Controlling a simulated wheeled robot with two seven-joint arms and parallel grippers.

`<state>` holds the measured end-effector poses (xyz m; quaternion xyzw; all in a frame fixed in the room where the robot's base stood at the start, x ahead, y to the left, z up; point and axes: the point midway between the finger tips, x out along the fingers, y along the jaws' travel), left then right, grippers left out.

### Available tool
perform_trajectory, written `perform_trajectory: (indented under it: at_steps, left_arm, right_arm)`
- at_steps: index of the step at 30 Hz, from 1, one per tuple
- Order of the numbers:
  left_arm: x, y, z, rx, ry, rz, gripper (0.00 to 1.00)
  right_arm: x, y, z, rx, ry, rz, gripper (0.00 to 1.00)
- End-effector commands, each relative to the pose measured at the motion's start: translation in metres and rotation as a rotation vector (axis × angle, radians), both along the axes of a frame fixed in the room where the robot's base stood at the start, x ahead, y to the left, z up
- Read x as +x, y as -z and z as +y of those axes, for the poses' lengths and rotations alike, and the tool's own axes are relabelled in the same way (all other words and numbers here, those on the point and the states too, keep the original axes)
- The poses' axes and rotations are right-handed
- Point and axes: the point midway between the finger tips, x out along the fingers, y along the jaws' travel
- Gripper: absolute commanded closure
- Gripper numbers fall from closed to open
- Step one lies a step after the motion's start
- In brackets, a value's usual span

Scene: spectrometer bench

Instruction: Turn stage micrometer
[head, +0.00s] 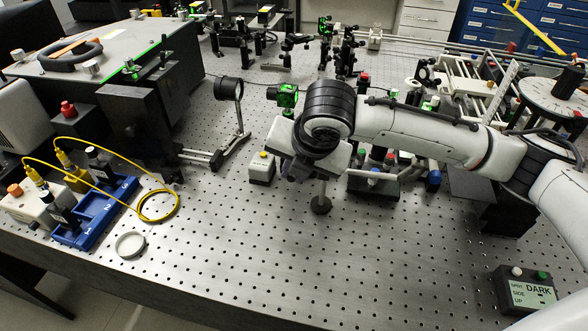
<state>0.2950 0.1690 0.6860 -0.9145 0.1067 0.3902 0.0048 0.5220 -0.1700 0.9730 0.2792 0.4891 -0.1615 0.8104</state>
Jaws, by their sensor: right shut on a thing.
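My right gripper (294,169) is near the middle of the perforated bench, below my bent wrist. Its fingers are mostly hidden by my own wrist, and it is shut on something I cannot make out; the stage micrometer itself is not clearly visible. A dark stage block (373,187) with coloured knobs stands just right of the gripper, partly covered by my arm. A short post on a round dark base (321,205) stands just below the gripper. My left gripper is not in view.
A small box with a yellow button (261,170) stands close left of the gripper. A round dark-framed optic (228,89) stands farther left. A yellow cable (158,206) loops by a blue tray (97,212). The front middle is clear.

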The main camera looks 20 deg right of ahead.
Motion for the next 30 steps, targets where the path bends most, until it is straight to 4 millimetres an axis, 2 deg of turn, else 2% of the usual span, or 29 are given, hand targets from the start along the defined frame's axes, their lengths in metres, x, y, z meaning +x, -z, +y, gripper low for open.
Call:
perform_trajectory:
  at_steps: [8,9,12,26,30]
  left_arm:
    - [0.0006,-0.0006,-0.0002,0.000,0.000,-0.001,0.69]
    - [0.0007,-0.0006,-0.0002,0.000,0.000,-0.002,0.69]
    - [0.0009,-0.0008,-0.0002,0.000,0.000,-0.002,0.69]
    - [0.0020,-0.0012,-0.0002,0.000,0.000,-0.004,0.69]
    - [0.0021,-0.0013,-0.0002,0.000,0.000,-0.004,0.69]
  right_arm:
    - [0.0003,-0.0008,0.0003,0.001,0.000,-0.001,1.00]
    - [0.0003,-0.0007,0.0003,0.001,0.000,-0.001,0.81]
    - [0.0002,-0.0005,0.0002,0.000,0.000,0.000,0.67]
    - [-0.0013,0.0014,-0.0018,-0.005,0.004,0.006,0.67]
    - [-0.0022,-0.0073,-0.0010,-0.006,0.002,0.005,0.67]
